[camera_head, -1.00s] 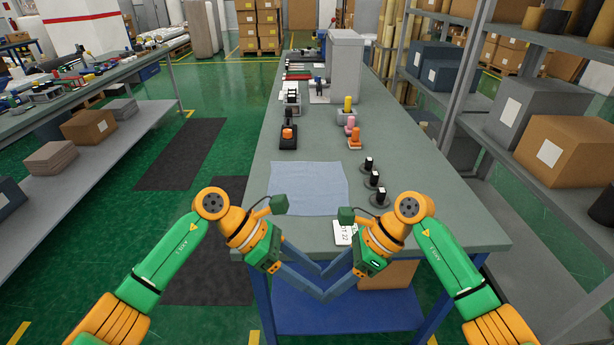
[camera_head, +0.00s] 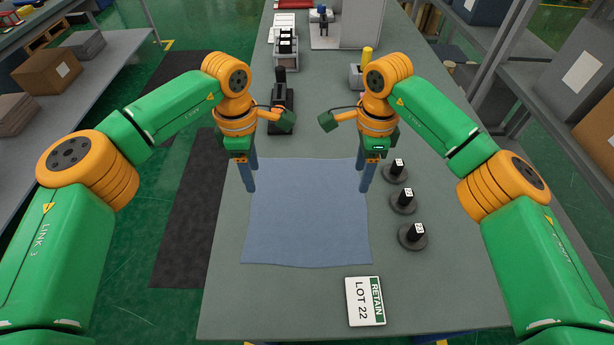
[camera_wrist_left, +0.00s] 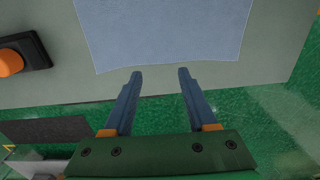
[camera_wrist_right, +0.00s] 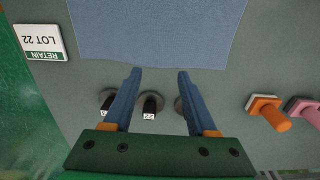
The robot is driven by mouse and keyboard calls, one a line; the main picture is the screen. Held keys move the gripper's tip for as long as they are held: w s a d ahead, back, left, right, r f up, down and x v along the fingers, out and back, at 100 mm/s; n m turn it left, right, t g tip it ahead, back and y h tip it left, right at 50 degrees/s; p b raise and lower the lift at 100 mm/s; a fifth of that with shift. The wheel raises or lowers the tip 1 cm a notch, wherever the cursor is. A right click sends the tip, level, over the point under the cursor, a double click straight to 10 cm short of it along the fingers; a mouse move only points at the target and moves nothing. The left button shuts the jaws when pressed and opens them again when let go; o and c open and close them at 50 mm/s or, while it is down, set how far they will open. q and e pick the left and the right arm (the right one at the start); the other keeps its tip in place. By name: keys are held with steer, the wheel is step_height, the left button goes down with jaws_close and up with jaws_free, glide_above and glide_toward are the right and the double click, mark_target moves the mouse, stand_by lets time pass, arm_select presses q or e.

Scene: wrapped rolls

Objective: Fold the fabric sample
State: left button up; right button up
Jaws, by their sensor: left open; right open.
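The fabric sample (camera_head: 305,220) is a light blue cloth lying flat and unfolded on the grey table (camera_head: 300,310). My left gripper (camera_head: 250,188) is open and empty at the cloth's left side, toward its far corner. In the left wrist view, its fingertips (camera_wrist_left: 160,76) are just outside the edge of the fabric (camera_wrist_left: 160,32). My right gripper (camera_head: 364,187) is open and empty at the right side, also toward the far corner. In the right wrist view, its fingertips (camera_wrist_right: 160,76) are just outside the fabric's edge (camera_wrist_right: 155,35). Fingertip height above the table is unclear.
Three black knobbed weights (camera_head: 403,200) stand right of the cloth. A "RETAIN LOT 22" card (camera_head: 365,301) lies near its front right corner. A black tool (camera_head: 281,110) stands behind the cloth. Orange (camera_wrist_right: 268,112) and pink (camera_wrist_right: 303,110) pieces show in the right wrist view.

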arm_select(q)
glide_above(258, 205)
step_height(258, 205, down, 4)
steer(key=shift+s+f, duration=0.1)
arm_select(e)
glide_above(356, 205)
step_height(356, 205, down, 4)
steer(key=shift+s+f, duration=0.1)
arm_select(q)
steer(key=f, duration=0.3)
steer(key=shift+w, duration=0.2)
arm_select(e)
steer(key=f, duration=0.3)
steer(key=shift+w, duration=0.2)
arm_select(q)
steer(key=shift+w+f, duration=0.1)
steer(key=shift+f, duration=0.1)
arm_select(e)
steer(key=shift+w+f, duration=0.1)
steer(key=shift+f, duration=0.05)
arm_select(q)
steer(key=shift+r, duration=0.1)
